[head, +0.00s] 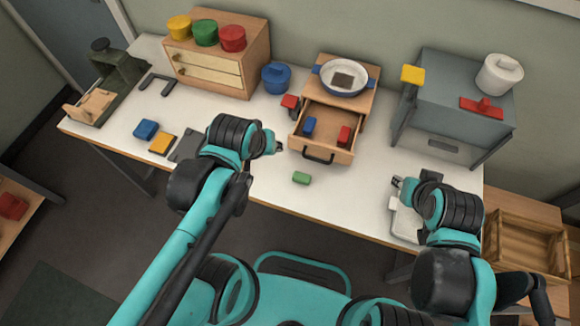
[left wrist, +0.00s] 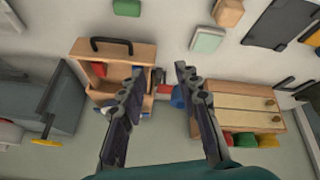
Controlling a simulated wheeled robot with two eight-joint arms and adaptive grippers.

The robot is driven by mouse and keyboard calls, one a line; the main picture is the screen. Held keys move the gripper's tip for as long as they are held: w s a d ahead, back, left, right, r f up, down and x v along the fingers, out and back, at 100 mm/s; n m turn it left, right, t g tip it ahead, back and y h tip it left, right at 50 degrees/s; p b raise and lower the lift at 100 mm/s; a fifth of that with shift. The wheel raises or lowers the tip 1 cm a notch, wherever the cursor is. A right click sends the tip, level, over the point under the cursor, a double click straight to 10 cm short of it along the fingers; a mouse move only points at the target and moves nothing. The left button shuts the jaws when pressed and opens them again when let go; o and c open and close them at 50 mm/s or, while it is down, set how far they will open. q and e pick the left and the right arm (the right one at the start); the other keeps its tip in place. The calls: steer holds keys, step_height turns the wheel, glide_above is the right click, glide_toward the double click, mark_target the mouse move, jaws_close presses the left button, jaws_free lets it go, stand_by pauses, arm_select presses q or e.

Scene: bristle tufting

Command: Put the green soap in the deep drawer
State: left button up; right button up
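The green soap (head: 301,178) lies on the white table in front of the open drawer; the left wrist view shows a green block (left wrist: 126,7) at its top edge. The wooden drawer (head: 318,154) is pulled out, its dark handle towards me, with a blue block (head: 309,126) and a red block (head: 344,136) inside. It also shows in the left wrist view (left wrist: 127,53). My left gripper (left wrist: 160,72) is open and empty, above the table left of the drawer in the head view. My right gripper (head: 397,183) is low at the table's right; its finger gap is unclear.
A pan (head: 344,77) stands on the drawer unit. A blue pot (head: 276,78) and a red block (head: 290,102) stand to its left. A grey cabinet (head: 455,100) is at right, a two-drawer chest (head: 215,68) at back left. A pale green block (left wrist: 207,40) lies near my left gripper.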

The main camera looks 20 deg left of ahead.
arm_select(q)
steer(key=w+d+f+n+g, duration=0.3)
steer(key=w+d+f+n, duration=0.15)
steer(key=n, duration=0.25)
steer(key=n+g, duration=0.3)
steer(key=n, duration=0.3)
glide_toward(298, 175)
steer(key=shift+s+a, duration=0.1)
steer(key=shift+s, duration=0.05)
steer(key=shift+f+n, duration=0.3)
steer(key=shift+f, duration=0.05)
step_height(298, 175, down, 2)
steer(key=shift+s+f+b, duration=0.1)
steer(key=shift+f+b, duration=0.15)
steer(key=shift+b, duration=0.45)
step_height(298, 175, down, 6)
steer(key=b, duration=0.3)
steer(key=shift+r, duration=0.3)
jaws_close()
